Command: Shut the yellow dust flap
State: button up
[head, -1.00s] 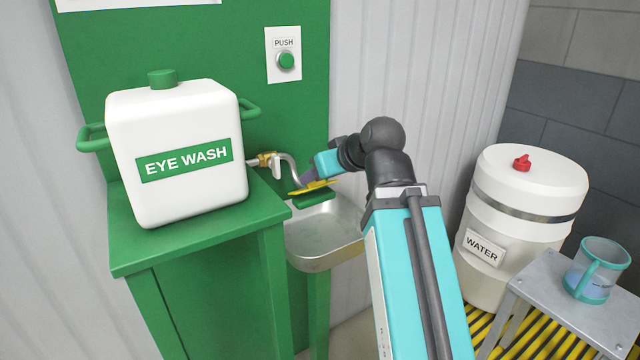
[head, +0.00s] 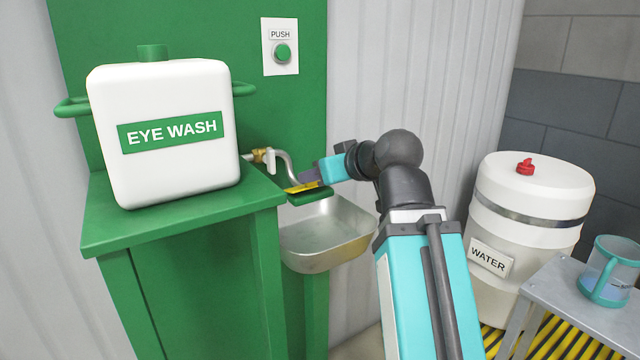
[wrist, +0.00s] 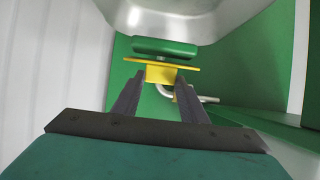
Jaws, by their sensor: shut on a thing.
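The yellow dust flap (head: 301,188) is a thin plate just above a green block (head: 312,197) over the basin, beside the tap spout. My gripper (head: 308,177) reaches it from the right and above. In the wrist view, my gripper (wrist: 166,79) has one finger on each side of a yellow tab (wrist: 160,74) on the flap and is shut on it. The flap plate (wrist: 135,60) shows nearly edge-on next to the green block (wrist: 165,47). I cannot tell the flap's exact angle, as my fingers hide part of it.
A metal basin (head: 325,240) lies below the flap. The curved spout (head: 286,162) is close on its left. The white EYE WASH tank (head: 165,170) stands on a green cabinet at left. A WATER barrel (head: 530,205) and a stool with a jug (head: 607,270) stand at right.

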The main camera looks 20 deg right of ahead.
jog(key=shift+s+d+f+t+y+b, duration=0.15)
jog(key=shift+f+t+b, duration=0.4)
jog(key=shift+b, duration=1.75)
jog(key=shift+s+d+f+t+y+b, duration=0.1)
jog(key=shift+s+f+t+y+b, duration=0.4)
jog(key=shift+b, duration=1.75)
jog(key=shift+w+t+b, duration=0.1)
jog(key=shift+t+b, duration=0.55)
jog(key=shift+b, duration=0.65)
jog(key=shift+r, duration=0.1)
jog(key=o, duration=1)
jog(key=shift+o, duration=0.2)
